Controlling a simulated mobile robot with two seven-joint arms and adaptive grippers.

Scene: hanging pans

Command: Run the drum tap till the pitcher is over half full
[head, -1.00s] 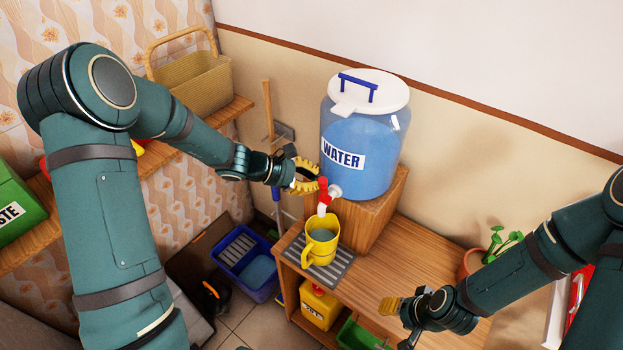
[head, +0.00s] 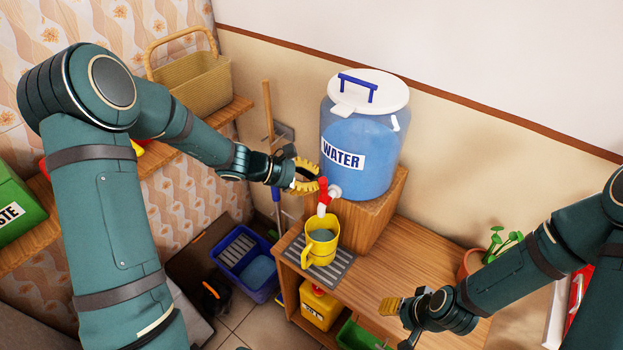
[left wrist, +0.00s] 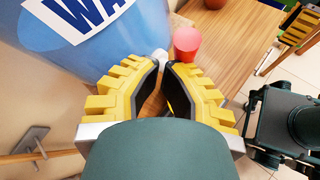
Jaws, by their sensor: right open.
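The clear drum labelled WATER (head: 368,150) stands on a wooden block, with blue water inside. Its tap (head: 323,190) has a red handle and a white spout above the yellow pitcher (head: 309,250). The pitcher stands upright on a grey slatted mat (head: 335,272) and holds bluish water; its exact level is hard to judge. I cannot make out a stream. My left gripper (head: 318,177) is beside the tap handle, its fingertips close together; touching is unclear. The red handle (left wrist: 187,42) shows just past the fingertips in the left wrist view. My right gripper (head: 390,306) is open and empty, low at right.
The wooden bench (head: 415,255) has bare top right of the block. A potted plant (head: 478,260) stands at its right. A yellow container (head: 320,305) sits beneath. A blue bin (head: 245,265) is on the floor at left. A basket (head: 192,82) is on a shelf.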

